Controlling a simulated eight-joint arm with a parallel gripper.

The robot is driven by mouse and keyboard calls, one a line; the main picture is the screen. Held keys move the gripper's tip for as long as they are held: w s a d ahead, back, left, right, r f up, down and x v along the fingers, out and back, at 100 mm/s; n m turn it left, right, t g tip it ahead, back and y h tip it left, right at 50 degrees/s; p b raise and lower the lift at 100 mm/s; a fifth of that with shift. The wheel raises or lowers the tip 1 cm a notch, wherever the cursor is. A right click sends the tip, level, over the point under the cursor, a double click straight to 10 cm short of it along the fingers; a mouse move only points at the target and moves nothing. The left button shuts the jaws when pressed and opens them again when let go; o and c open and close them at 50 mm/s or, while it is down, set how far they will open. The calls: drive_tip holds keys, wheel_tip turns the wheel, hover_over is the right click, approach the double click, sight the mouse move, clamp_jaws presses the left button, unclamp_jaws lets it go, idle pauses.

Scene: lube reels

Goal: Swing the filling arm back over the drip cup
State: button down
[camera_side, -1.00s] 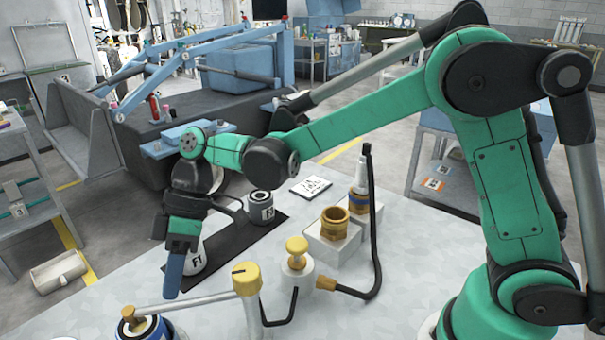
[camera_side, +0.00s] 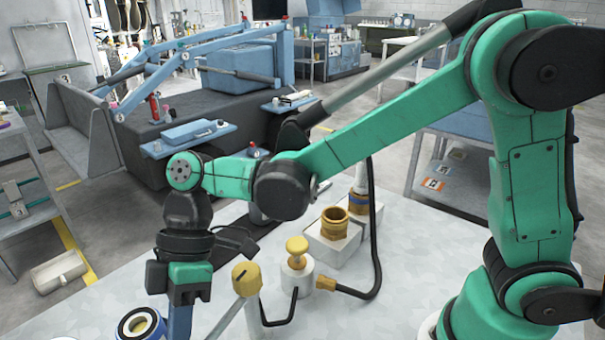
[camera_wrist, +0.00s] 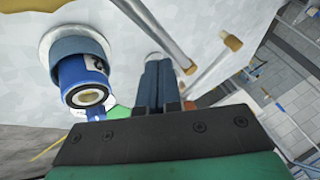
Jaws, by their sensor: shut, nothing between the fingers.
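The filling arm, a pale tube (camera_side: 226,317), runs from a yellow-topped post (camera_side: 246,277) toward the lower left and leaves the side view; its nozzle end is outside that view. A blue can (camera_side: 140,327) with an open, ringed top stands to its left; it also shows in the wrist view (camera_wrist: 85,77). My gripper (camera_side: 180,322) is shut and empty, pointing down between can and tube. Its blue fingers (camera_wrist: 157,85) show in the wrist view beside pale tubes (camera_wrist: 205,70); contact is unclear. I cannot tell for certain which thing is the drip cup.
The table's front right is clear.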

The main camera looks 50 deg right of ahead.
drive_tip(key=s+d+n, duration=0.1)
drive_tip(key=s+d, duration=0.1)
drive_tip(key=s, duration=0.4)
drive_tip(key=shift+n+g, duration=0.3)
drive_tip(key=shift+g, duration=0.1)
drive_tip(key=shift+s+d, duration=0.1)
idle(0.5)
drive_tip(key=w+a+r, duration=0.4)
drive_tip(key=w+r, duration=0.4)
drive_tip(key=r, duration=0.1)
drive_tip(key=s+d+f+m+t+h, duration=0.1)
drive_tip(key=d+f+m+t+h, duration=0.1)
drive_tip(key=d+m+t, duration=0.3)
drive_tip(key=d+f+m+t+h, duration=0.3)
drive_tip(key=d+m+t, duration=0.3)
drive_tip(key=d+m, duration=0.5)
drive_tip(key=d, duration=0.8)
drive_tip(key=shift+s+d+f+h, duration=0.25)
drive_tip(key=shift+s+d+h, duration=0.05)
drive_tip(key=shift+s+h, duration=0.1)
